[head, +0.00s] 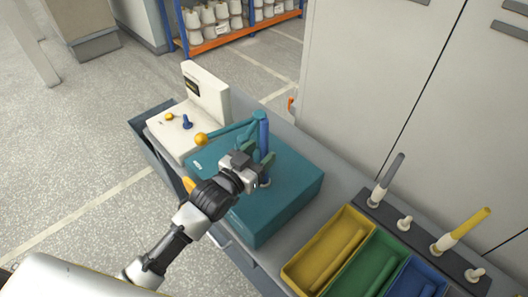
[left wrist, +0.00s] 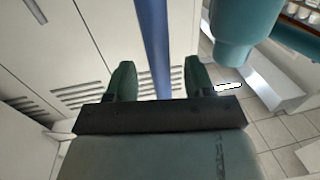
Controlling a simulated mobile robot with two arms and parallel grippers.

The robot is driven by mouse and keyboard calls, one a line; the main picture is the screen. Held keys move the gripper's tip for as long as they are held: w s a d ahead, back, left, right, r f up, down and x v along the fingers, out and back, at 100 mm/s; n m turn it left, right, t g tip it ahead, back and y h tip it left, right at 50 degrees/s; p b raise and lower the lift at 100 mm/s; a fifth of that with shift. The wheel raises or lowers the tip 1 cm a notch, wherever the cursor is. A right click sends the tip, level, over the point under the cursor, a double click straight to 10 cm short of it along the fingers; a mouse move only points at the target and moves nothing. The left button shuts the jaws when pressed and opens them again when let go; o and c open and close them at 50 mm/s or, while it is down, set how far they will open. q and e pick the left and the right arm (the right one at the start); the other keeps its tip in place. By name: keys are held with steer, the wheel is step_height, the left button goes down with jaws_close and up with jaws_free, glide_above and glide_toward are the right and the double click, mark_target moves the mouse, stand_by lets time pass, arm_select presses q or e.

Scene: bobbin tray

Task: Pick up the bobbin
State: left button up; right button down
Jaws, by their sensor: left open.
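A slim blue bobbin (head: 263,132) stands upright on the teal machine (head: 290,190). My left gripper (head: 258,154) is at the bobbin, with its dark green fingers open on either side of it. In the left wrist view the bobbin (left wrist: 153,45) rises between the two fingertips (left wrist: 158,80), with a gap visible on both sides. The bobbin's lower part is partly hidden by the gripper in the head view. My right gripper is in neither view.
At the right are yellow (head: 292,272), green and blue trays, and a dark peg rail (head: 418,238) holding a grey bobbin (head: 390,172) and a yellow bobbin (head: 470,223). Tall cabinets stand behind.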

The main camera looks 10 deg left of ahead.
arm_select(q)
steer(key=shift+x, duration=1.2)
steer(key=shift+s, duration=0.15)
steer(key=shift+c, duration=1.3)
steer(key=shift+f, duration=0.1)
steer(key=c, duration=0.7)
jaws_close()
